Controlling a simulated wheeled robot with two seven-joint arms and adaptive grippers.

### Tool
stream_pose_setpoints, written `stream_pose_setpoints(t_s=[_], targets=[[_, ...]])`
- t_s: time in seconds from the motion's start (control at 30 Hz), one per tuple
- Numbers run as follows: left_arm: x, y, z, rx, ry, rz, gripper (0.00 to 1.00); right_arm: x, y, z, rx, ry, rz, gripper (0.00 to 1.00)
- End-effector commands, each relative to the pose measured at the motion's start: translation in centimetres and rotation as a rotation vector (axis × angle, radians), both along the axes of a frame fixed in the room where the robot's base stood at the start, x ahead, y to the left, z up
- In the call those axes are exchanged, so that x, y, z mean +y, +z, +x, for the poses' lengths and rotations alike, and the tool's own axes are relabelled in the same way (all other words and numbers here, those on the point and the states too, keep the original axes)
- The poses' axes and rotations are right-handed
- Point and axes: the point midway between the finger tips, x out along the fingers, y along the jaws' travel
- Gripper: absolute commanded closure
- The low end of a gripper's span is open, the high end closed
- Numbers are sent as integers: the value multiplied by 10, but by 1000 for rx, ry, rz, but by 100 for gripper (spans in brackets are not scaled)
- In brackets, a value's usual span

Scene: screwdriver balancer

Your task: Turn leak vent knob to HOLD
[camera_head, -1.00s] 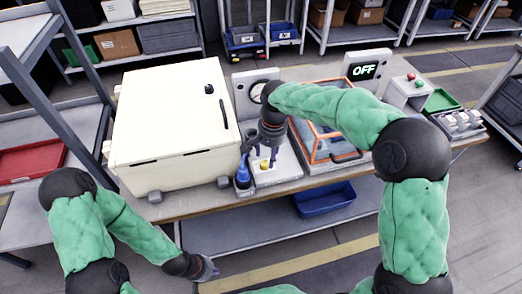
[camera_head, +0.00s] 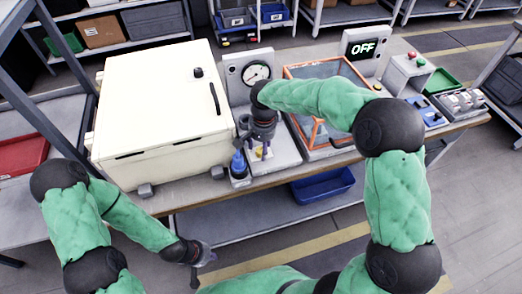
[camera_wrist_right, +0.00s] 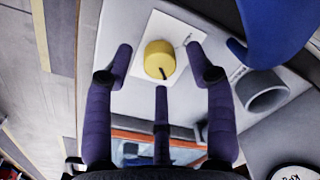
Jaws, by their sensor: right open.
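The yellow leak vent knob (camera_wrist_right: 159,59) sits on a pale plate with a dark pointer line across its edge; the printed marks beside it are too small to read. In the head view only a bit of the knob (camera_head: 260,152) shows under my right gripper (camera_head: 259,143). In the wrist view my right gripper (camera_wrist_right: 159,65) is open, with fingers on either side of the knob and a third below it. Contact with the knob cannot be told. My left gripper (camera_head: 202,258) hangs low in front of the bench, apart from everything; its fingers are unclear.
A blue bottle in a grey holder (camera_head: 238,166) stands just left of the knob. A white cabinet (camera_head: 160,110) fills the bench's left. A round gauge (camera_head: 257,73) stands behind, an orange-framed box (camera_head: 318,130) to the right. A display (camera_head: 362,48) reads OFF.

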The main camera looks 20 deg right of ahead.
Motion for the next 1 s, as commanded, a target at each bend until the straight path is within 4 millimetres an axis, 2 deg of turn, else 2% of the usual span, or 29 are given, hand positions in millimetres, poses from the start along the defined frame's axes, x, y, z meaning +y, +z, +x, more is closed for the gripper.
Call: stream_pose_setpoints(t_s=[0.1, 0.43, 0.63, 1.0], targets=[[0, -3, 0, 0, 0, 0, 100, 0, -8, 0, 1, -1, 1, 44], [0, -3, 0, 0, 0, 0, 100, 0, -9, 0, 0, 0, 0, 44], [0, -3, 0, 0, 0, 0, 100, 0, -9, 0, 0, 0, 0, 100], [0, 3, 0, 0, 0, 0, 100, 0, -8, 1, -1, 38, 0, 100]])
